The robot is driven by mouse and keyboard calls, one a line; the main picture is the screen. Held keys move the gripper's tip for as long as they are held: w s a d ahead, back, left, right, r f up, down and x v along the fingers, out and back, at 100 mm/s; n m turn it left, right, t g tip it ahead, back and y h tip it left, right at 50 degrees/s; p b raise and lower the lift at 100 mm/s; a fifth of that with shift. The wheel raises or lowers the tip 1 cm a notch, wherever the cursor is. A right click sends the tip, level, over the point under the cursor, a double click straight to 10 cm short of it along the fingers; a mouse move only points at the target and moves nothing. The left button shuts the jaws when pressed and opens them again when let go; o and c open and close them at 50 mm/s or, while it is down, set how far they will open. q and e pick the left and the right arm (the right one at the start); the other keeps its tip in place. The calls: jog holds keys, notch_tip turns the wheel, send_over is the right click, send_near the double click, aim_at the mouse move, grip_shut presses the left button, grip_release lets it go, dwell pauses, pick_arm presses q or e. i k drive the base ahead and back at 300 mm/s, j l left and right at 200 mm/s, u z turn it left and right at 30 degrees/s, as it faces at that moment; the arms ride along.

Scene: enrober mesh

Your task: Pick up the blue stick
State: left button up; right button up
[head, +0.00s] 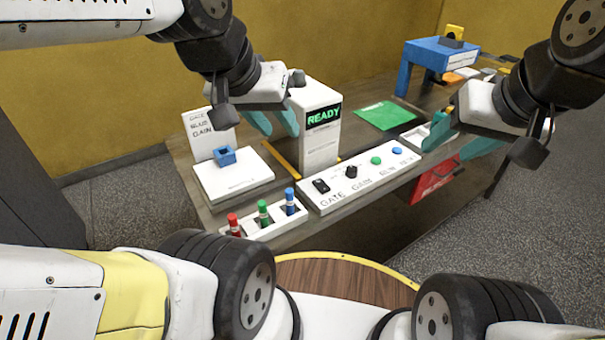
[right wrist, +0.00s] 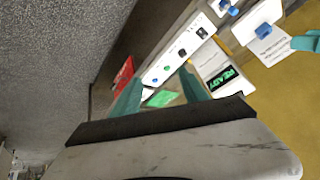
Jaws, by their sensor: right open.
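The blue stick (head: 290,201) stands upright in the right slot of a white holder (head: 268,228), beside a green stick (head: 263,212) and a red stick (head: 234,224). My left gripper (head: 273,121) is above and behind the holder, near the white display box, with its teal fingers apart and empty. My right gripper (head: 461,141) is at the right end of the table, far from the sticks. The right wrist view also shows my right gripper (right wrist: 161,92) open, with nothing held between its fingers.
A button panel (head: 360,180) lies right of the holder. The READY box (head: 319,125) stands behind it. A white block (head: 232,178) bears a blue square ring (head: 225,156). A green sheet (head: 386,115) and a blue stand (head: 440,52) are at back right.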

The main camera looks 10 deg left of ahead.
aim_at(289, 192)
jog(key=k+j, duration=0.15)
jog(key=j, duration=0.15)
jog(key=k+j+u, duration=0.1)
jog(key=k+j, duration=0.25)
jog(key=j, duration=0.25)
jog(key=k+j+u, duration=0.15)
jog(key=j, duration=0.15)
